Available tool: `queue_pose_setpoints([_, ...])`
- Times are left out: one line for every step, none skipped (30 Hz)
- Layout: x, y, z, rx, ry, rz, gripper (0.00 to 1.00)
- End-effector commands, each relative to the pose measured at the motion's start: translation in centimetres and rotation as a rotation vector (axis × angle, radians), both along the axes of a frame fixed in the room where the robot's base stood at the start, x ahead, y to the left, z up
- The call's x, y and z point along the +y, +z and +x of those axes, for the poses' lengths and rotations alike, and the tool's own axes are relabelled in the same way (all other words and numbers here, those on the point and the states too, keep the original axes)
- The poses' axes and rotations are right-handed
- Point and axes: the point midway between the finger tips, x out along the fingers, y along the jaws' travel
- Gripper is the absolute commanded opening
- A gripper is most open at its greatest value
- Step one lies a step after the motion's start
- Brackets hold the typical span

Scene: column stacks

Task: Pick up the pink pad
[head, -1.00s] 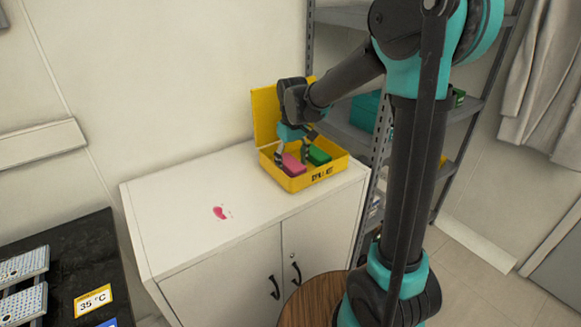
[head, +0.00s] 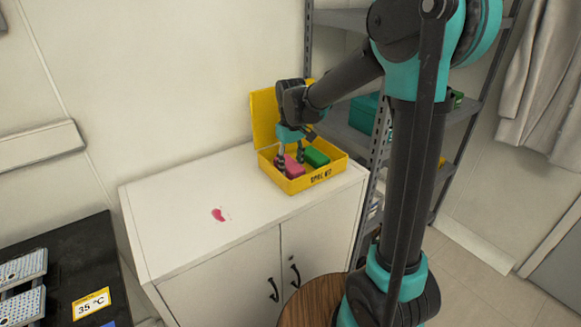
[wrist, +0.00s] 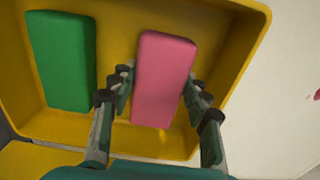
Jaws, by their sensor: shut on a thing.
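The pink pad (wrist: 163,78) is a rounded block in the yellow open-lidded box (head: 299,184), on the white cabinet. It also shows in the head view (head: 292,165), partly hidden by my fingers. My gripper (wrist: 157,92) reaches down into the box with one finger on each long side of the pad, shut on it. In the head view my gripper (head: 290,160) is over the left part of the box. The pad appears to be still inside the box; its underside is hidden.
A green pad (wrist: 62,60) lies beside the pink one in the box. The raised yellow lid (head: 264,115) stands behind. A metal shelf rack (head: 350,135) is close on the right.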

Motion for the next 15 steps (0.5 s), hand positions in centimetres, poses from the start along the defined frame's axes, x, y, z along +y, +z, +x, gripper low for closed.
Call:
queue_pose_setpoints([0.0,0.3,0.0,0.000,0.000,0.000,0.19])
queue_pose_setpoints([0.0,0.5,0.0,0.000,0.000,0.000,0.19])
queue_pose_setpoints([0.0,0.9,0.0,0.000,0.000,0.000,0.19])
queue_pose_setpoints([0.0,1.2,0.0,0.000,0.000,0.000,0.19])
queue_pose_setpoints([0.0,1.6,0.0,0.000,0.000,0.000,0.19])
queue_pose_setpoints([0.0,2.2,0.0,0.000,0.000,0.000,0.19])
queue_pose_setpoints([0.0,2.8,0.0,0.000,0.000,0.000,0.19])
queue_pose_setpoints([0.0,3.4,0.0,0.000,0.000,0.000,0.19])
queue_pose_setpoints([0.0,4.3,0.0,0.000,0.000,0.000,0.19])
queue_pose_setpoints([0.0,5.0,0.0,0.000,0.000,0.000,0.19])
queue_pose_setpoints([0.0,5.8,-0.1,0.000,0.000,0.000,0.19])
queue_pose_setpoints([0.0,6.9,0.0,0.000,0.000,0.000,0.19])
queue_pose_setpoints([0.0,7.7,0.0,0.000,0.000,0.000,0.19])
queue_pose_setpoints([0.0,8.5,-0.1,0.000,0.000,0.000,0.19])
queue_pose_setpoints([0.0,9.6,0.0,0.000,0.000,0.000,0.19])
